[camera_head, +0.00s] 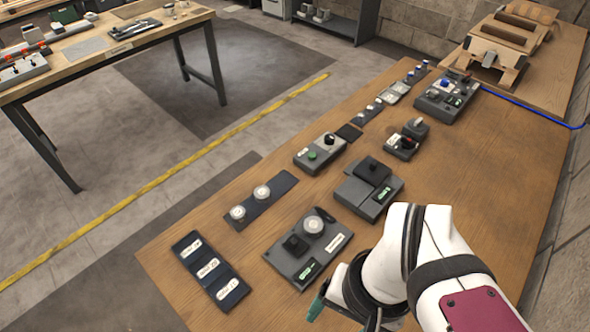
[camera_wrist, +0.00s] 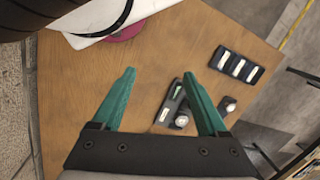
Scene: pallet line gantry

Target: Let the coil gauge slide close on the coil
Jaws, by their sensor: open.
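The labels are too small to read, so I cannot tell for sure which unit is the coil gauge. A grey unit (camera_head: 335,238) with a black block, a round silver dial and a green display sits at the near end of the bench. Behind it is a dark grey unit (camera_head: 385,203) with a raised black block and a green display. My gripper (camera_wrist: 158,75) is open and empty above bare wood. Its teal fingers stand wide apart, and the right finger partly hides a unit with a dial (camera_wrist: 181,121). In the head view my arm hides most of the gripper.
A dark strip with several white labels (camera_head: 209,270) lies at the bench's near left. A plate with two dials (camera_head: 262,206), a green-button box (camera_head: 322,160) and a larger control box (camera_head: 440,105) stand farther along. A wooden roller stand (camera_head: 505,37) is at the far end. The bench's right side is clear.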

